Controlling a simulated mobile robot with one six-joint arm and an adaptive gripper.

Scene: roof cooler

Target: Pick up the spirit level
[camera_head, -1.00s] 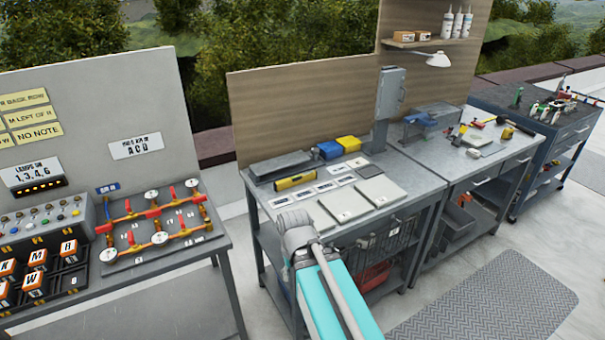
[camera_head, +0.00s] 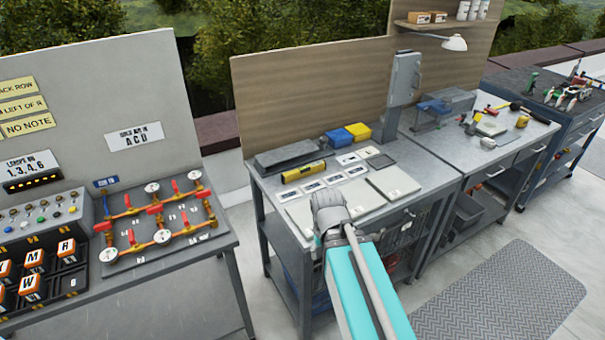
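The spirit level (camera_head: 296,172) is a yellow bar with dark markings. It lies flat near the back left of the middle workbench (camera_head: 410,212), in front of a long dark grey block (camera_head: 287,156). My arm reaches up from the bottom of the view, with a teal link and a grey joint overlapping the front of that bench. The grey joint shows nearer the camera and below the level in the picture, apart from it. No gripper fingers can be made out.
Blue (camera_head: 339,138) and yellow (camera_head: 358,131) bins stand behind the level. Small label cards and flat pale panels (camera_head: 393,181) cover the bench front. A grey box on a post (camera_head: 405,75) rises at the bench's back right. A valve panel (camera_head: 160,222) stands left; floor shows between.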

